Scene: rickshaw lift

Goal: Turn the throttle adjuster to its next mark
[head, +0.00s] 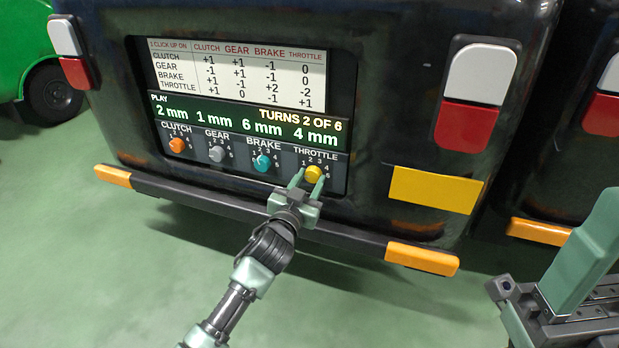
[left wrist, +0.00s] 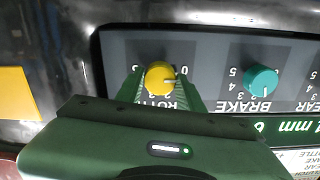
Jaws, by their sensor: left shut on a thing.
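The throttle adjuster is a yellow knob (head: 313,174) at the right end of the row of knobs on the rickshaw's rear panel. My left gripper (head: 310,180) has its two green fingers on either side of this knob and is shut on it. The left wrist view shows the yellow knob (left wrist: 160,78) between the fingers, with a pale pointer line on its face. The finger bodies hide some of the numbers around it. The panel's screen (head: 250,118) reads "TURNS 2 OF 6", with 4 mm above throttle. Part of my right arm shows at the lower right; its fingertips are not clear.
The teal brake knob (head: 262,162), grey gear knob (head: 217,154) and orange clutch knob (head: 177,145) sit left of the throttle. A dark bumper (head: 220,203) with orange ends juts out below the panel. Green floor in front is open.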

